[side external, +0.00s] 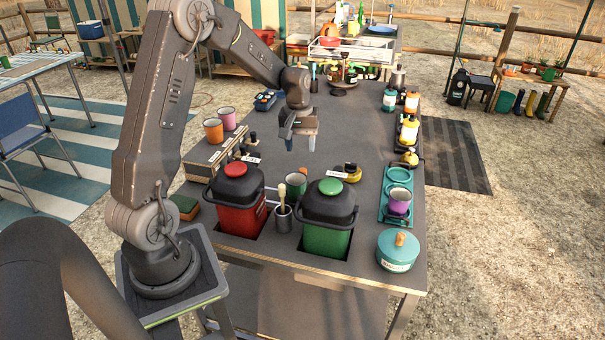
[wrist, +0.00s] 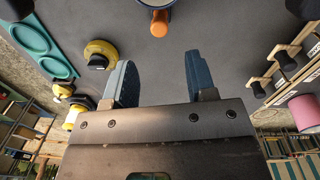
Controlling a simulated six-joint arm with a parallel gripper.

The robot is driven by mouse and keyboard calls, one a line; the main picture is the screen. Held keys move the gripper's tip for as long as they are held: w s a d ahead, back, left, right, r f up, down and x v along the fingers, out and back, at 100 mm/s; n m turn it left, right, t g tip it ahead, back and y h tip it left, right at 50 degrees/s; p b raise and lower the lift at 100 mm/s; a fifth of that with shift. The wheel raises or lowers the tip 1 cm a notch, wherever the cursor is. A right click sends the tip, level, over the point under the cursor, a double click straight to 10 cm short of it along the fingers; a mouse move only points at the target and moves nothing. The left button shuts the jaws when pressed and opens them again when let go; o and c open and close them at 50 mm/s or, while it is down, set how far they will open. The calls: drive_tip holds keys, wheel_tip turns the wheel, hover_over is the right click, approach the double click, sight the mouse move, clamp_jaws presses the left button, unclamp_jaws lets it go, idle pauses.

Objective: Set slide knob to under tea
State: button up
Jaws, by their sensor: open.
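My gripper (side external: 299,135) hangs over the middle of the grey table, apart from everything on it. In the wrist view its two blue fingers (wrist: 160,85) are spread with nothing between them. Black knobs (side external: 253,137) with white labels (side external: 251,159) stand left of my gripper, behind the red canister. In the wrist view, black knobs on pale bases (wrist: 285,60) show at the right edge, beside white label strips (wrist: 313,49). The lettering is too small to read, so I cannot tell which is the tea label or where the slide knob is set.
A red canister (side external: 240,215) and a green canister (side external: 327,236) stand at the near edge, with a mug (side external: 296,184) between. A yellow round object (side external: 347,171) and a teal tray (side external: 383,211) lie right. The table under my gripper is clear.

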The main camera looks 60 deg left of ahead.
sight(302, 170)
drive_tip(key=f, duration=1)
drive_tip(key=shift+w+d, duration=0.2)
clamp_jaws()
